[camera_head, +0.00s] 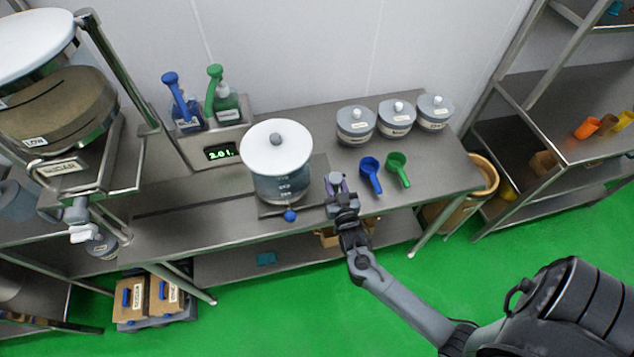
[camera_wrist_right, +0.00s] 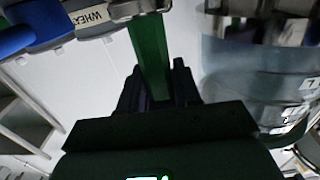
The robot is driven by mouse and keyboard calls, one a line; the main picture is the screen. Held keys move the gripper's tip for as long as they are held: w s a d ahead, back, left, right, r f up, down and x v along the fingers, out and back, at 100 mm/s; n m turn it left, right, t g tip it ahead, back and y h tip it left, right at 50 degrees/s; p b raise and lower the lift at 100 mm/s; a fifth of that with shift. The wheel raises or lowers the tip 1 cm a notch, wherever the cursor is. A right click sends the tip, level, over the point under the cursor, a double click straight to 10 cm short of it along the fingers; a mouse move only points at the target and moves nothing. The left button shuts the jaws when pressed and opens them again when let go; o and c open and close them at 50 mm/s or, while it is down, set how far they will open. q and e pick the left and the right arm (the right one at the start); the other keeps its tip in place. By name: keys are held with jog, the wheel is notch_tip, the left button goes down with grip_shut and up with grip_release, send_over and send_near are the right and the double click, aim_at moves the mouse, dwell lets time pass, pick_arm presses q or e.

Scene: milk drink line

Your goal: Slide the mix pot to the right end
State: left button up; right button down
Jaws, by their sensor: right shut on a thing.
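The mix pot (camera_head: 277,180), a clear vessel with a white lid and a blue knob low at its front, stands upright on the rail bench, left of my right gripper. The pot's wall also shows at the right of the right wrist view (camera_wrist_right: 255,80). In the right wrist view a dark green strip (camera_wrist_right: 150,55) runs up from between the fingers. The grip itself is partly hidden. My left gripper is out of view.
A blue scoop (camera_head: 371,174) and a green scoop (camera_head: 398,168) lie on the bench just right of the gripper. Lidded canisters (camera_head: 397,118) stand behind them. A scale display (camera_head: 222,153) and two pump bottles (camera_head: 186,112) are at the pot's back left. The bench's right end (camera_head: 452,172) is bare.

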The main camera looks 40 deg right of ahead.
jog(key=d, duration=0.1)
jog(key=s+d, duration=0.2)
jog(key=d, duration=0.1)
jog(key=shift+s+p, duration=0.25)
jog(key=shift+p, duration=0.15)
jog(key=shift+d, duration=0.15)
jog(key=c, duration=1)
grip_release()
jog(key=shift+s+d, duration=0.1)
jog(key=shift+c, duration=0.2)
jog(key=shift+o, duration=0.8)
jog(key=shift+d, duration=0.1)
jog(key=shift+s+a, duration=0.1)
jog(key=shift+a, duration=0.1)
